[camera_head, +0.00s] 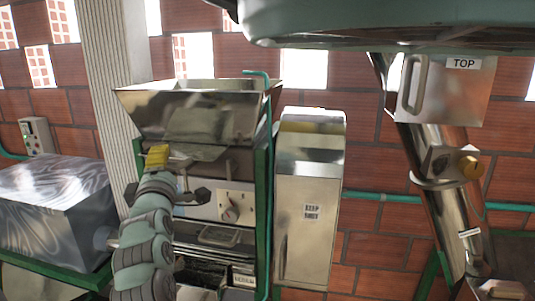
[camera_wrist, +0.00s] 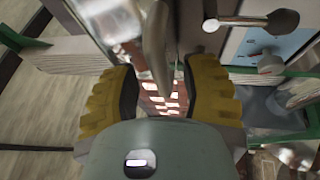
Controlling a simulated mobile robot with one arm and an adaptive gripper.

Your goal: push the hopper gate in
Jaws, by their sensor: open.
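The metal hopper (camera_head: 185,108) sits on top of a green-framed machine. A thin flat metal plate, which looks like the hopper gate (camera_head: 202,153), sticks out under it. My gripper (camera_head: 157,155) has yellow fingers and is just left of this plate, at the machine's front. In the wrist view, my gripper (camera_wrist: 160,95) is open, with the two padded fingers apart. A grey metal piece (camera_wrist: 157,40) extends between or beyond the fingers; it may be the gate's edge. I cannot tell whether the fingers touch it.
A silver lever (camera_wrist: 235,21) with a round knob lies close right of the fingers. A dial (camera_head: 230,213) is on the white panel below. A metal cabinet (camera_head: 310,200) stands right, a shiny metal box (camera_head: 55,200) left. A steel chute (camera_head: 440,170) stands far right.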

